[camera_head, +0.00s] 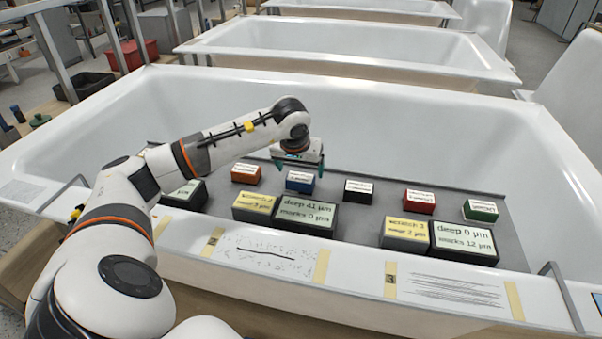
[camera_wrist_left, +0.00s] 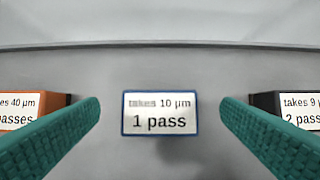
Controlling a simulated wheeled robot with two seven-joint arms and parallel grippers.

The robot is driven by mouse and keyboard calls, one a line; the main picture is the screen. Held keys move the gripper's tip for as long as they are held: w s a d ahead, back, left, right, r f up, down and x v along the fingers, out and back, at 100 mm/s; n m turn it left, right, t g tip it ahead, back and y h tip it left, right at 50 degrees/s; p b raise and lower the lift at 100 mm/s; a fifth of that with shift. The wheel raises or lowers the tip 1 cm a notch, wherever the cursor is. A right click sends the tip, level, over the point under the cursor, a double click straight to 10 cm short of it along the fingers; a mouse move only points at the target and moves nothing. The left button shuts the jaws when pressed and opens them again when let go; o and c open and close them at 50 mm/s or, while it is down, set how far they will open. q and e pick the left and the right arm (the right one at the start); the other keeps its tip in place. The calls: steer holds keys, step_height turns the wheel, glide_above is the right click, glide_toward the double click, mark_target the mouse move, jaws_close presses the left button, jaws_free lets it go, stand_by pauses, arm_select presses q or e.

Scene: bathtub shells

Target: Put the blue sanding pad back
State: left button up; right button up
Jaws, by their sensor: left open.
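The blue sanding pad (camera_head: 299,186) stands on the grey mat (camera_head: 352,222) inside the nearest bathtub. Its white label reads "takes 10 µm, 1 pass" in the left wrist view (camera_wrist_left: 160,113). My left gripper (camera_head: 298,164) is open above the pad and holds nothing. Its two teal fingers are spread to either side of the pad in the left wrist view (camera_wrist_left: 160,135), apart from it. My right gripper does not show in either view.
An orange block (camera_head: 246,174) is left of the blue pad and a black one (camera_head: 358,191) right of it. Red (camera_head: 419,202) and green (camera_head: 480,211) blocks stand further right. Larger boxes with "deep 41 µm" (camera_head: 305,216) and "deep 0 µm" (camera_head: 463,243) signs stand in front.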

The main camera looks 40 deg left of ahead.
arm_select(q)
steer(key=v, duration=0.7)
steer(key=shift+r+p, duration=0.2)
steer(key=shift+p, duration=0.1)
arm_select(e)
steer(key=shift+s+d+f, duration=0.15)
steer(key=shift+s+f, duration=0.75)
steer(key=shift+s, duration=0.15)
